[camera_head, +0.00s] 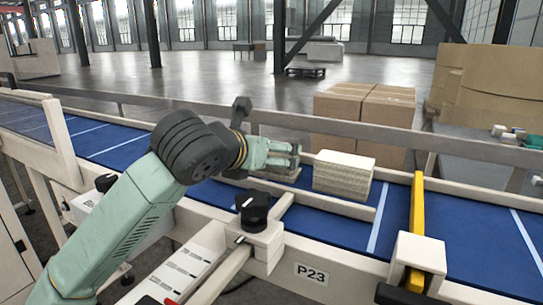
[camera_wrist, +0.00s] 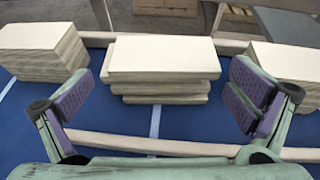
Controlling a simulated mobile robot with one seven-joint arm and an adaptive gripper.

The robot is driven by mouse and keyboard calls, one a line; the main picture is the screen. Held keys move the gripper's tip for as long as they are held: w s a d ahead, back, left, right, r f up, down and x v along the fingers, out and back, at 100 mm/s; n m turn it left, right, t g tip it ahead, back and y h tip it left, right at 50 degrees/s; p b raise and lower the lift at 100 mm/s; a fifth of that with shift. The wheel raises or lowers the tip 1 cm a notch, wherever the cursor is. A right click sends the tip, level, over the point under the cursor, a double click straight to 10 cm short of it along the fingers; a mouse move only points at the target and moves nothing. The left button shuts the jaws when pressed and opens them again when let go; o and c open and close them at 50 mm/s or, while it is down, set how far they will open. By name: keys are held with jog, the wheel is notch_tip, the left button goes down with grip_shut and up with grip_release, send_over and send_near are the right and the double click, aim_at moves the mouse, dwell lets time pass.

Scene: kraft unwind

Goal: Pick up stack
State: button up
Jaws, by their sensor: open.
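In the wrist view, a pale stack (camera_wrist: 162,56) of several flat layers lies on the blue conveyor, its lower layers slightly offset. My gripper (camera_wrist: 160,95) is open and empty, its purple-padded fingers spread wide to either side of this stack's near part. No contact with the stack shows. In the head view, my gripper (camera_head: 287,154) is over the conveyor, just above a low, partly hidden stack (camera_head: 265,178). A taller stack (camera_head: 343,175) stands to its right. Other stacks flank the middle one in the wrist view, at left (camera_wrist: 42,52) and right (camera_wrist: 287,60).
The blue conveyor (camera_head: 460,233) has pale side rails and a low guide bar (camera_head: 325,203) in front of the stacks. A yellow bar (camera_head: 416,218) crosses it at right. Cardboard boxes (camera_head: 363,107) stand behind the far rail. A black knob (camera_head: 253,207) sits near the front.

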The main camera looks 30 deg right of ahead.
jog(key=p+x, duration=0.2)
jog(key=x, duration=0.3)
jog(key=shift+f, duration=0.1)
jog(key=c, duration=1)
